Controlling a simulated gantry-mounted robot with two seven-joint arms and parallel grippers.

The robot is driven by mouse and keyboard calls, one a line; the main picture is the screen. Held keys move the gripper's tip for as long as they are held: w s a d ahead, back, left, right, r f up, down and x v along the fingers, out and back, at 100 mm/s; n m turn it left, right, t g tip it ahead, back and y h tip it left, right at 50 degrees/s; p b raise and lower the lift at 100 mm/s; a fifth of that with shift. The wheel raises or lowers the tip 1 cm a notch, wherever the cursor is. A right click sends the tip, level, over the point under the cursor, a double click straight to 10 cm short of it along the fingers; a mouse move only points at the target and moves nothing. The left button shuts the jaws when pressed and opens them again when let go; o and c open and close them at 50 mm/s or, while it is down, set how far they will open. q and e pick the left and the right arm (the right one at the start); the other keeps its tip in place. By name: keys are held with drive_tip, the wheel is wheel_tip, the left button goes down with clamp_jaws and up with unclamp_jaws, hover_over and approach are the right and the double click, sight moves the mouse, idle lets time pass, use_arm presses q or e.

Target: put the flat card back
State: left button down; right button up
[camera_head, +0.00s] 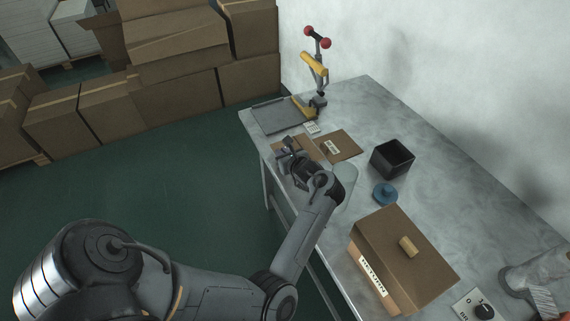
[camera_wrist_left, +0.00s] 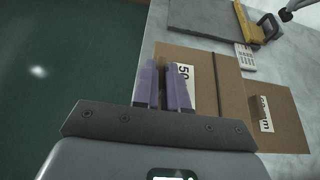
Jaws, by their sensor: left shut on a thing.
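A flat brown card (camera_wrist_left: 228,112) with a white label reading "50" and more lies at the table's left edge. It also shows in the head view (camera_head: 307,147), partly hidden by my gripper. My left gripper (camera_wrist_left: 163,85) is shut on this card near its left edge, and its fingers cover part of the label. It also shows in the head view (camera_head: 289,150). Whether the card is lifted cannot be told. A second flat brown card (camera_wrist_left: 280,118) with a white label lies right beside it, also seen in the head view (camera_head: 345,150). My right gripper is not in view.
A black open box (camera_head: 391,158), a blue round piece (camera_head: 385,194) and a brown box labelled RETURN (camera_head: 404,250) stand nearer. Bare table lies right of the cards.

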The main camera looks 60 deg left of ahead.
use_arm(q)
drive_tip(key=shift+d+f, duration=0.25)
drive_tip(key=shift+f, duration=0.4)
wheel_tip(320, 180, down, 3)
drive_tip(key=shift+a+r, duration=0.1)
drive_tip(key=shift+f, duration=0.3)
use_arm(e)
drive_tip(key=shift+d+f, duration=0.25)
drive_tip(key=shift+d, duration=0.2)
use_arm(q)
drive_tip(key=shift+f+b, duration=0.15)
drive_tip(key=shift+b, duration=0.25)
drive_tip(key=c, duration=1.2)
unclamp_jaws()
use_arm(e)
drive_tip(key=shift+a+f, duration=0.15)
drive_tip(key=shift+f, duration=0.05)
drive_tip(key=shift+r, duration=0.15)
